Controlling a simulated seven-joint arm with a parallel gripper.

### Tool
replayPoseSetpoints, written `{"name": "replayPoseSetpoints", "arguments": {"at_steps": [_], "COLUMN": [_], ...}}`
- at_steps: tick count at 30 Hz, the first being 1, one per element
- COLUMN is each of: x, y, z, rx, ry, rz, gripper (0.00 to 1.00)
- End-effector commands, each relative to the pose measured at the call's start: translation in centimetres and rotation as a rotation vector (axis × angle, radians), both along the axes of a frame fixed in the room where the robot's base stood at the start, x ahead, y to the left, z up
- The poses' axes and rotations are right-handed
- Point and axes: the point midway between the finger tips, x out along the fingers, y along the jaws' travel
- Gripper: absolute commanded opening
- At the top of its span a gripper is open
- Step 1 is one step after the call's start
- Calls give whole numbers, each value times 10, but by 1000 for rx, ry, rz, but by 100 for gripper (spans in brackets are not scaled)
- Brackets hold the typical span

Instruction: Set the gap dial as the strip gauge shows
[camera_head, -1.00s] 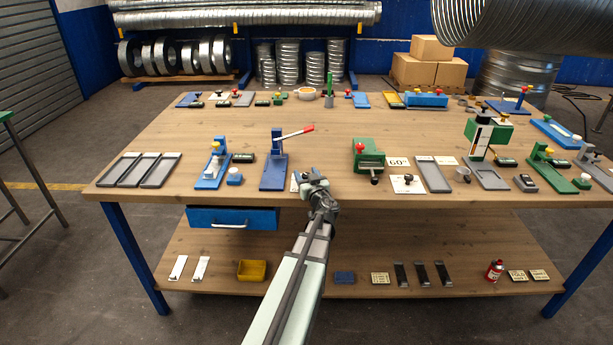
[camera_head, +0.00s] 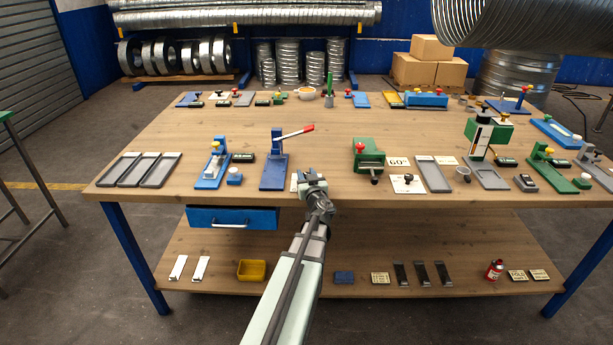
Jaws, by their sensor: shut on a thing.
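My gripper (camera_head: 311,183) is at the front edge of the bench, just right of a white card or plate (camera_head: 294,182) that it partly hides. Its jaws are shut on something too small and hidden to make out. A white plate with a black knob (camera_head: 408,178), which may be the gap dial, lies to the right, apart from my gripper. Behind it stands a green device with a red knob (camera_head: 368,153). A green stand with an upright white strip (camera_head: 483,134) is further right; I cannot tell whether it is the strip gauge. Dial marks are unreadable.
A blue stand with a red-tipped lever (camera_head: 274,172) is left of my gripper. Grey trays (camera_head: 143,169) lie at the far left, another tray (camera_head: 433,174) to the right. The bench's middle (camera_head: 330,125) is clear. A blue drawer (camera_head: 232,217) hangs below the front edge.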

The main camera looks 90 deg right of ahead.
Motion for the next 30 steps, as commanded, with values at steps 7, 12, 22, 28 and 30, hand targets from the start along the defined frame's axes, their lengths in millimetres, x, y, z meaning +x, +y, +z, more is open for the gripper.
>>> {"name": "replayPoseSetpoints", "arguments": {"at_steps": [7,12,22,28,30], "x": [1,1,0,0,0], "y": [-1,-1,-2,-2,-2], "z": [6,6,6,6,5], "rx": [-13,-11,-8,-8,-6], "ry": [-6,-4,-5,-6,-6], "rz": [-120,-168,-187,-187,-187], "gripper": [6,6,6,43,50]}}
